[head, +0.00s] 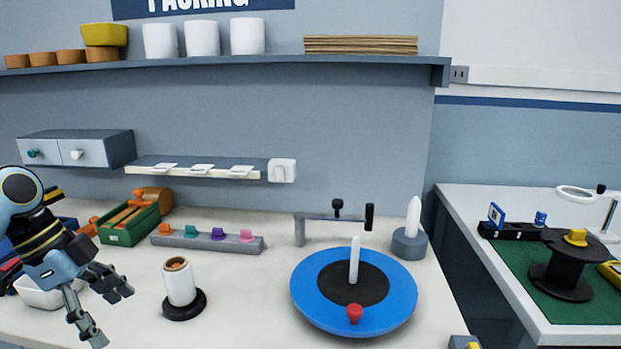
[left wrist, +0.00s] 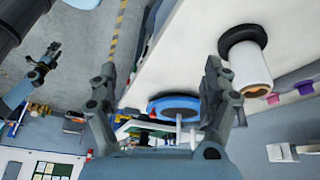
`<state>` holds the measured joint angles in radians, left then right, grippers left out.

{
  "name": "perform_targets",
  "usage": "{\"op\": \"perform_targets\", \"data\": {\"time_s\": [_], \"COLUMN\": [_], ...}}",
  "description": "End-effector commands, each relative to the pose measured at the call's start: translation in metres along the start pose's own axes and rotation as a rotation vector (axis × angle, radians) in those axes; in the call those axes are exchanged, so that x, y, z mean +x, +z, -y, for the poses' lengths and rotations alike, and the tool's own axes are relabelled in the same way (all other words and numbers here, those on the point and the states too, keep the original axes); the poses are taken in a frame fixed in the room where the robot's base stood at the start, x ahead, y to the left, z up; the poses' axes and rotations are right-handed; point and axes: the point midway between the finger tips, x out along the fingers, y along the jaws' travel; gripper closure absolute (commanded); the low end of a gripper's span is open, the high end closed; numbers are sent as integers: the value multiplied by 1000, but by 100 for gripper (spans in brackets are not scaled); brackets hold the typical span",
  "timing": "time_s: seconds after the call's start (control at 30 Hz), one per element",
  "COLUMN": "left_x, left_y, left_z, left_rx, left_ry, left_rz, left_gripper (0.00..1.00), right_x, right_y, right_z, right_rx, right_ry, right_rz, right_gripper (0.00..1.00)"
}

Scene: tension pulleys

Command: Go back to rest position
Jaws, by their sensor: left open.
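My left gripper (head: 110,315) is at the lower left of the head view, open, with nothing between its fingers. It hangs left of a white cylinder on a black base (head: 180,286), apart from it. In the left wrist view, both fingers of my left gripper (left wrist: 160,85) are spread wide. My right gripper (left wrist: 45,62) shows small at the left of that view; its jaw state is unclear. A blue disc (head: 310,298) with a black centre, white post and red knob (head: 355,313) stands right of the cylinder.
A grey rack with coloured pegs (head: 210,242), a green box (head: 130,226) and a white bowl (head: 45,294) are near my left arm. A grey bracket (head: 335,218) and a white cone on a grey base (head: 410,240) stand behind the disc. A bench with a green mat (head: 545,300) is at right.

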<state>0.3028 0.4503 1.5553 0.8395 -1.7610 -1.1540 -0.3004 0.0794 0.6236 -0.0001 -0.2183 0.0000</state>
Motion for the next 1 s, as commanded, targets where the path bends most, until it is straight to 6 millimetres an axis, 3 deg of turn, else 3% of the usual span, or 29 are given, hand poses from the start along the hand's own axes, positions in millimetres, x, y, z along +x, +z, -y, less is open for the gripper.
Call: {"op": "perform_targets", "data": {"time_s": [0.33,0.47,0.57,0.77,0.87,1.0], "left_x": [80,128,175,300,355,420], "left_y": [33,57,82,158,200,258], "left_z": [-45,-69,-94,-173,-223,-304], "left_rx": [-71,-138,-221,-493,-629,-803], "left_ry": [125,169,197,205,177,102], "left_rz": [14,34,62,182,262,381], "left_gripper": [17,17,17,17,17,17], "right_x": [22,34,44,73,86,103], "right_y": [2,8,10,15,18,21], "right_z": [2,3,4,6,7,8], "right_rx": [0,0,0,-1,-1,-1], "right_ry": [0,0,0,0,0,0], "right_rz": [2,10,11,15,17,19], "right_gripper": [47,47,47,47,47,47]}}
